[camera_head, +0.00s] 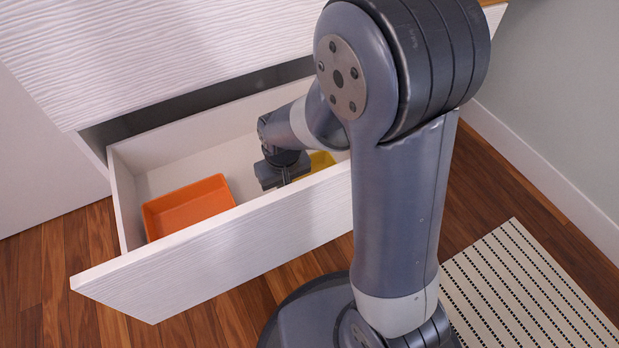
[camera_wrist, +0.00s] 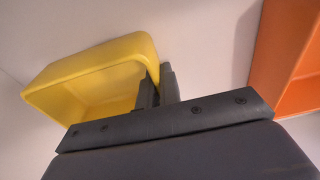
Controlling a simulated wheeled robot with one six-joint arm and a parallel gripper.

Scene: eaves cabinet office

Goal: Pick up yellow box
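The yellow box (camera_head: 321,161) is a small open container inside the pulled-out white drawer, to the right of the orange box. It is partly hidden behind my arm and gripper in the head view. The wrist view shows the yellow box (camera_wrist: 92,65) at the left. My gripper (camera_wrist: 158,88) is at its right wall, with one finger inside and one outside. The fingers are close together with the wall between them. In the head view my gripper (camera_head: 284,176) reaches down into the drawer. I cannot tell whether the box touches the drawer floor.
An orange box (camera_head: 188,207) lies at the drawer's left end and shows in the wrist view (camera_wrist: 292,60). The drawer front (camera_head: 225,245) stands between my base and the boxes. The cabinet front (camera_head: 160,50) overhangs the back. A striped rug (camera_head: 525,290) lies at the right.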

